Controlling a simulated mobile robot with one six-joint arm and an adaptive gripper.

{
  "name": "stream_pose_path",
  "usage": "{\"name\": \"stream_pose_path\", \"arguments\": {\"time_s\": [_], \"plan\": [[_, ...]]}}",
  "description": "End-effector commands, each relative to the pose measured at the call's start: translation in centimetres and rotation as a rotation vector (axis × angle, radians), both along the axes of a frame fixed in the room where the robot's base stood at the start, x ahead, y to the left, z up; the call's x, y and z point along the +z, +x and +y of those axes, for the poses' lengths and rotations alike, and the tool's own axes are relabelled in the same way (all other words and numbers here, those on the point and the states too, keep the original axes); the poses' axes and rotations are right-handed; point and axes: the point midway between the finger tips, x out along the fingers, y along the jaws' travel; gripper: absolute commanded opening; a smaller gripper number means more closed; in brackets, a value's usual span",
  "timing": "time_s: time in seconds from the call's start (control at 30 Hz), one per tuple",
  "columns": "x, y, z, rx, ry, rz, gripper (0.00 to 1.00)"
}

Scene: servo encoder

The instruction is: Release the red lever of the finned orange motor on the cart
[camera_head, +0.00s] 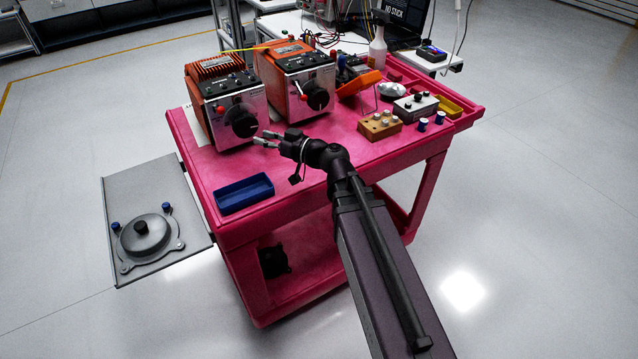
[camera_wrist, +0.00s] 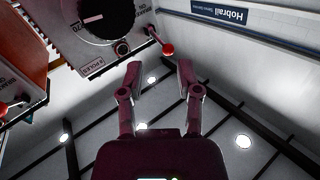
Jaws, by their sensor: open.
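The finned orange motor (camera_head: 208,68) stands at the back left of the pink cart (camera_head: 300,188). Its grey front panel has a large black dial (camera_head: 242,120) and a red-tipped lever (camera_head: 220,110) left of the dial. My gripper (camera_head: 266,139) is right of and in front of this panel, pointing toward it, apart from the lever. In the wrist view, which looks upside down, the red lever ball (camera_wrist: 168,49) shows just beyond and between the open fingertips (camera_wrist: 160,66). Nothing is between the fingers. How far the ball is from the tips I cannot tell.
A second orange motor (camera_head: 288,58), with its own red lever (camera_head: 303,97), stands to the right; its edge shows in the wrist view (camera_wrist: 22,75). A blue tray (camera_head: 243,194) lies in front. A wooden block with pegs (camera_head: 380,126) sits right of my arm.

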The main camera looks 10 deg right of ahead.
Motion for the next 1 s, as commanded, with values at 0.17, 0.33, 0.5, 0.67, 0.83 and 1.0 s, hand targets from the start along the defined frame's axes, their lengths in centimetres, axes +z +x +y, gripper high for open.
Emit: {"name": "stream_pose_path", "arguments": {"time_s": [0.17, 0.33, 0.5, 0.67, 0.83, 1.0], "plan": [[-0.1, -1.0, -0.6, 0.019, -0.024, 0.033, 0.45], [-0.7, -1.7, -0.4, 0.051, -0.073, 0.103, 0.45], [-1.5, -2.5, -0.4, 0.075, -0.126, 0.184, 0.45], [-2.3, -3.2, -0.6, 0.090, -0.179, 0.265, 0.45], [-3.2, -4.1, -1.0, 0.099, -0.237, 0.355, 0.45], [-4.0, -4.9, -1.6, 0.095, -0.297, 0.448, 0.45]]}}
